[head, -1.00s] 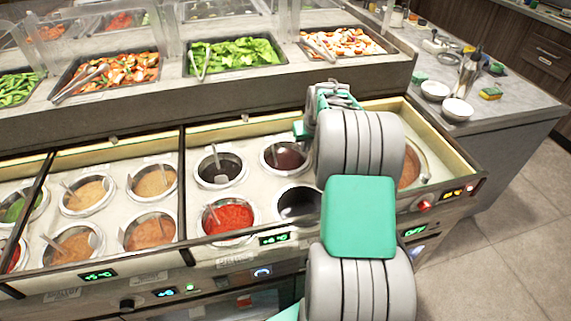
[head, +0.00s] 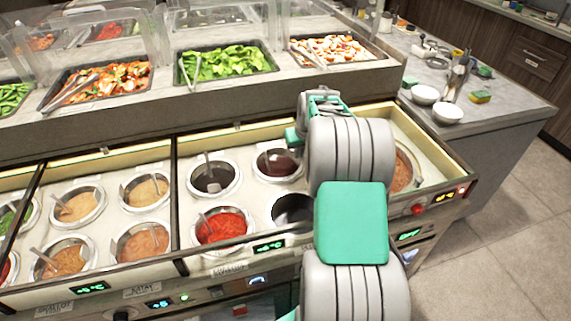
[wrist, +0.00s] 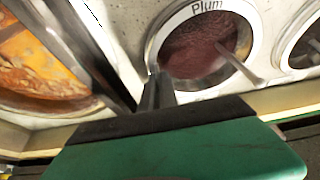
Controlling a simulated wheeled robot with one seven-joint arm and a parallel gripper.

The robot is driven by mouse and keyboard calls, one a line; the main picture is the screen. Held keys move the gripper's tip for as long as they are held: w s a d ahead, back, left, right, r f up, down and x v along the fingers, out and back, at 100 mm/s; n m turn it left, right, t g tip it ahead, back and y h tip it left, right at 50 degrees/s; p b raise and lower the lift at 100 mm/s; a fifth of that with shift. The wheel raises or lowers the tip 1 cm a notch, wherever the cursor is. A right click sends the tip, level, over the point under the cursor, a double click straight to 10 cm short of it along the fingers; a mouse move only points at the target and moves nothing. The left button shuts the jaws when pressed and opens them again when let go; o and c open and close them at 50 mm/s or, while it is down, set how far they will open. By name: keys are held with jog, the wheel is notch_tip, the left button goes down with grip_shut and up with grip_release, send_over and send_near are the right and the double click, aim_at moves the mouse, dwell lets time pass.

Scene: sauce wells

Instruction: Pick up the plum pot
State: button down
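The plum pot (head: 278,165) is a round metal-rimmed well of dark red sauce in the back row, just left of my arm in the head view. In the wrist view, the plum pot (wrist: 200,50) has "Plum" on its rim, and a spoon handle leans out to the right. My gripper (head: 293,138) is beside its back right edge in the head view. In the wrist view, a dark finger of my gripper (wrist: 158,90) overlaps the near rim; I cannot tell whether it touches. The finger opening is hidden.
A dark sauce pot (head: 213,177), a red sauce pot (head: 221,227) and another dark pot (head: 293,211) are close by. A divider (wrist: 85,55) separates the plum pot from an orange-brown sauce pot (wrist: 40,65). The raised salad counter (head: 220,108) stands behind.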

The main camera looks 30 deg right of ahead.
notch_tip(320, 180, up, 18)
jog(key=shift+r, duration=0.15)
dwell(0.4)
jog(key=shift+d+r+p, duration=0.1)
jog(key=shift+r+p, duration=1)
jog(key=shift+p, duration=0.2)
